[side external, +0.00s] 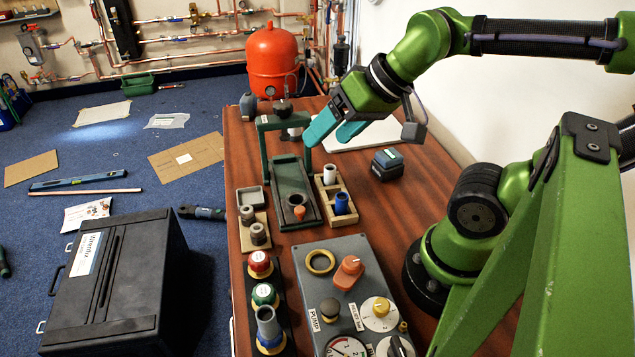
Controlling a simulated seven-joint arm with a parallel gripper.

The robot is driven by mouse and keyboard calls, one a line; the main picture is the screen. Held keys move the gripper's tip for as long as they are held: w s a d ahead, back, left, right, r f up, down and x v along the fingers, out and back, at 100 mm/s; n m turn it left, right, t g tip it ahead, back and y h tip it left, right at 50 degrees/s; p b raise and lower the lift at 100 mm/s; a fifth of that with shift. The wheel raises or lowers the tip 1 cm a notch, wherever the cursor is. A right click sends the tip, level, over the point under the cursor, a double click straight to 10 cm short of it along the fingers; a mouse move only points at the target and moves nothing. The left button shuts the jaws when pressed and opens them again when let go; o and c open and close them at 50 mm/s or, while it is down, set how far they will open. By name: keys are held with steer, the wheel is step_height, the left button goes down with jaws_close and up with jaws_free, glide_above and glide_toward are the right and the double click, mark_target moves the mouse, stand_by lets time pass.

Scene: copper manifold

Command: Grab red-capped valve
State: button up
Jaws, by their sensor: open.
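The red-capped valve (260,263) stands upright at the left edge of the wooden table. It is at the back of a short row, with a green-capped valve (265,295) in front of it and a grey-blue fitting (269,326) nearest the camera. My gripper (327,140) has teal fingers that are spread apart and empty. It hangs over the far part of the table, behind and to the right of the red-capped valve and well clear of it. Nothing hides the top of the red cap.
A grey control panel (326,270) with an orange knob (349,272) lies right of the valves. A green press-like frame (279,215) and a wooden holder (327,215) with a white and a blue piece stand behind. A dark box (387,164) sits right; bare wood surrounds it.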

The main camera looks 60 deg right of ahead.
steer(key=w+a+f+n+g, duration=0.3)
steer(key=w+a+f+g, duration=0.15)
steer(key=a, duration=0.35)
steer(key=m+g+h, duration=0.1)
steer(key=g+h, duration=0.1)
steer(key=g, duration=0.1)
glide_above(258, 257)
step_height(258, 257, down, 2)
steer(key=f, duration=1)
steer(key=shift+s+f, duration=0.3)
steer(key=shift+w+f, duration=0.15)
steer(key=shift+f, duration=1.45)
steer(key=shift+w+f, duration=0.15)
steer(key=shift+f, duration=1.4)
steer(key=c, duration=1)
steer(key=shift+r, duration=0.1)
